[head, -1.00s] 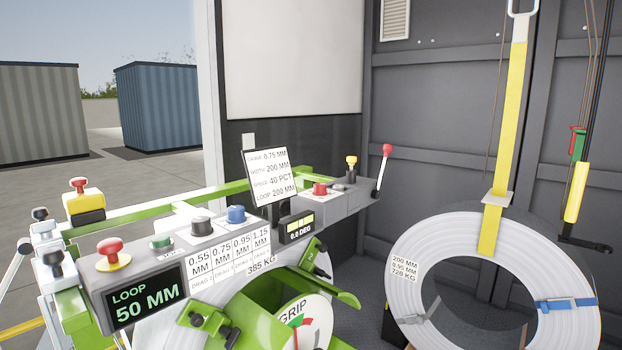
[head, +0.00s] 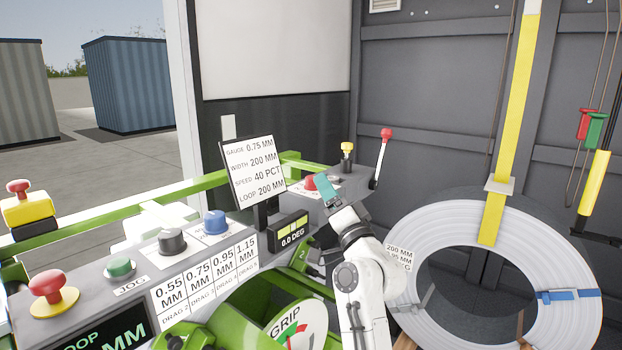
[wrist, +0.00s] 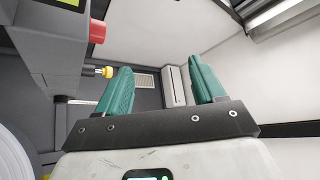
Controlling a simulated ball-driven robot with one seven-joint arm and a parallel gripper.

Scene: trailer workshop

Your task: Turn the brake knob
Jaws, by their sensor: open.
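Two round knobs stand on the grey console: a black knob (head: 171,241) and a blue knob (head: 215,222). I cannot read a brake label on either. My gripper (head: 325,190) is above the right part of the console, right of the sign screen and well apart from both knobs. In the wrist view its two teal fingers (wrist: 158,92) are apart with nothing between them. A red button and a yellow knob show left of the fingers there.
The console carries a red mushroom button (head: 46,285), a green button (head: 120,267) and a sign screen (head: 255,170). A red-tipped lever (head: 380,155) and a yellow knob (head: 347,150) stand behind my gripper.

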